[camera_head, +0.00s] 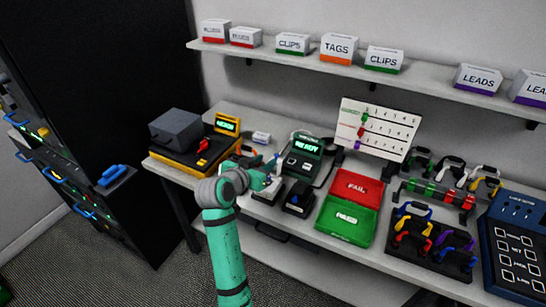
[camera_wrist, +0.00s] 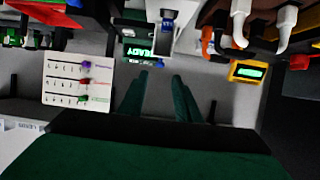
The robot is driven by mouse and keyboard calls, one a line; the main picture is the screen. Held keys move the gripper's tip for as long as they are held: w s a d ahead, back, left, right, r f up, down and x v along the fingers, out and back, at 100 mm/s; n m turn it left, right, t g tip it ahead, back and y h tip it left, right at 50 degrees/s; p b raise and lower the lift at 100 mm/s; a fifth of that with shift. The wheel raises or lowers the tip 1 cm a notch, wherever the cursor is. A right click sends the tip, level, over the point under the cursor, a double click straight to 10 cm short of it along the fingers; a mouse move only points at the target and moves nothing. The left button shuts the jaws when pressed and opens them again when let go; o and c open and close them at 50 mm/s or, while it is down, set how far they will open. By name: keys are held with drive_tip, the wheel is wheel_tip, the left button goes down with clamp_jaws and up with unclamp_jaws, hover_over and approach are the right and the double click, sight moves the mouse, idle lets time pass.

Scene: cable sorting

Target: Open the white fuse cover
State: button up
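My gripper (camera_head: 268,175) is at the middle of the bench, beside the green-screen tester (camera_head: 305,146). In the wrist view its two dark green fingers (camera_wrist: 160,98) stand apart with nothing seen between them. A white block with a blue-grey part on its front (camera_wrist: 174,38) lies beyond the fingertips in the wrist view. It may be the white fuse cover, but I cannot tell for certain. In the head view a white piece (camera_head: 268,193) shows just below my gripper, partly hidden by it. I cannot tell whether the fingers touch it.
A yellow tester (camera_head: 190,160) stands at left, with a small white box (camera_head: 261,137) behind. A black block (camera_head: 298,197), red tray (camera_head: 356,187) and green tray (camera_head: 346,222) lie to the right. A white chart board (camera_head: 377,130) stands behind. A shelf (camera_head: 300,57) runs above.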

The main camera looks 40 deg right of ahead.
sight(276, 155)
drive_tip(key=x, duration=0.7)
drive_tip(key=shift+r, duration=0.1)
drive_tip(key=shift+c, duration=0.2)
